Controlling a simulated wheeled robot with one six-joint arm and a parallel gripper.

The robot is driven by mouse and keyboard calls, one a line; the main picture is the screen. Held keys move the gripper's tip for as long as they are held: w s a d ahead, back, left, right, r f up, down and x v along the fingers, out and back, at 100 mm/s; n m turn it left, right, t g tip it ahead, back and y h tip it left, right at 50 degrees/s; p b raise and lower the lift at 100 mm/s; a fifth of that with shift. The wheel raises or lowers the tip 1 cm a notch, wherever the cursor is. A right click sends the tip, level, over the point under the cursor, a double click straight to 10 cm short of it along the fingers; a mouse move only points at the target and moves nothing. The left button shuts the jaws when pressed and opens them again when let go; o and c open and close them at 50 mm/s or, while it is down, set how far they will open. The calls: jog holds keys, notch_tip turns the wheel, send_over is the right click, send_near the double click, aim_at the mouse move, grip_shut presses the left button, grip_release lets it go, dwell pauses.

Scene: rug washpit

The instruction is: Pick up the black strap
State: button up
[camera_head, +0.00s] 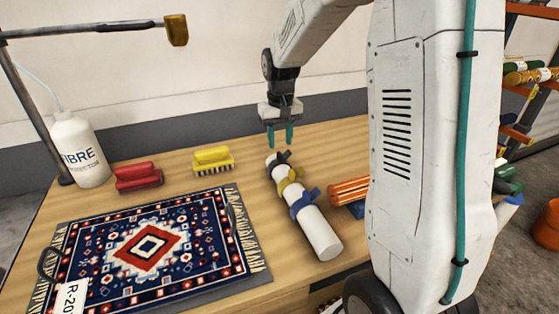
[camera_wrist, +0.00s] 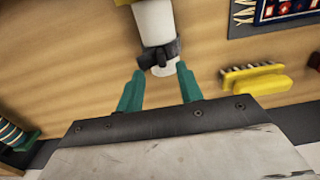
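The black strap (camera_head: 279,160) is wrapped around the far end of a white roll (camera_head: 321,235) lying on the wooden table. In the wrist view the black strap (camera_wrist: 158,54) shows around the end of the roll, just beyond and between the fingertips. My gripper (camera_head: 280,136) points down above and slightly behind that end of the roll. Its teal fingers are apart with nothing between them, and in the wrist view the gripper (camera_wrist: 160,72) looks open and not touching the strap. A yellow strap (camera_head: 289,180) and a blue strap (camera_head: 304,201) are around the same roll.
A patterned rug (camera_head: 150,246) on a grey mat lies left of the roll. A yellow brush (camera_head: 213,160), a red brush (camera_head: 138,178) and a white bottle (camera_head: 79,150) stand at the back left. An orange striped bundle (camera_head: 349,190) lies right of the roll, partly hidden.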

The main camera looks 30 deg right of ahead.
aim_at(279, 153)
notch_tip(279, 153, down, 4)
jog(key=shift+a+f, duration=0.15)
grip_shut()
dwell(0.3)
